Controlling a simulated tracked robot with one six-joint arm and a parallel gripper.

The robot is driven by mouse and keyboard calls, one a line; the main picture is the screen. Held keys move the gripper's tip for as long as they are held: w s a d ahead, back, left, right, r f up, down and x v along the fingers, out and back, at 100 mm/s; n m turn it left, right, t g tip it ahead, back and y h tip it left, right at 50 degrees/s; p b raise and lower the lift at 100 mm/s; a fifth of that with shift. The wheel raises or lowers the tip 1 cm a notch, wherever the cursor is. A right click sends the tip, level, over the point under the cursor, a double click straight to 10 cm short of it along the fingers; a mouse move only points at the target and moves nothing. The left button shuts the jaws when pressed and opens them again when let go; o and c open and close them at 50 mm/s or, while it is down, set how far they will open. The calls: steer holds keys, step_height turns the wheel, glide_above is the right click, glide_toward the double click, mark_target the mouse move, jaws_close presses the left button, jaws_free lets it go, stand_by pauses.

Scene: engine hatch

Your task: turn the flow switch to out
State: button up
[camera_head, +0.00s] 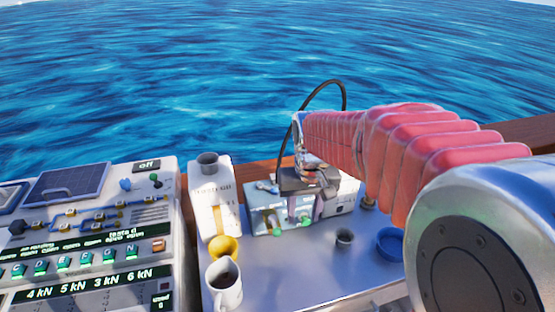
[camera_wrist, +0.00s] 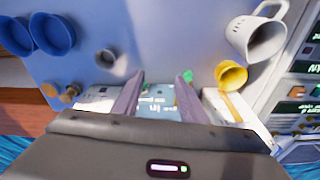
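My gripper (camera_head: 305,205) hangs over a pale blue-green box (camera_head: 264,218) on the grey table. In the wrist view its two fingers (camera_wrist: 160,85) are apart, with the box's labelled face (camera_wrist: 157,103) showing between them. Nothing is visibly gripped. A green knob (camera_wrist: 186,76) shows beside the right finger in the wrist view. Small green parts (camera_head: 277,232) also show on the box's front in the head view. I cannot read any "out" mark or tell for sure which part is the flow switch. My gripper hides part of the box.
A control panel (camera_head: 90,240) with green buttons and an "off" display stands at left. A grey cup (camera_head: 344,237) and blue bowl (camera_head: 390,243) stand right. A black cable arches behind.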

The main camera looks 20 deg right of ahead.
steer(key=w+d+g, duration=0.1)
steer(key=w+d, duration=0.2)
steer(key=w, duration=0.6)
steer(key=w+d, duration=0.4)
steer(key=w, duration=0.4)
step_height(320, 180, up, 6)
steer(key=w+n, duration=0.2)
steer(key=shift+w+d+f+g, duration=0.2)
steer(key=shift+w+d+g, duration=0.1)
steer(key=shift+w, duration=0.1)
steer(key=shift+f, duration=0.1)
step_height(320, 180, down, 14)
steer(key=shift+r, duration=0.15)
steer(key=shift+c, duration=0.6)
jaws_close()
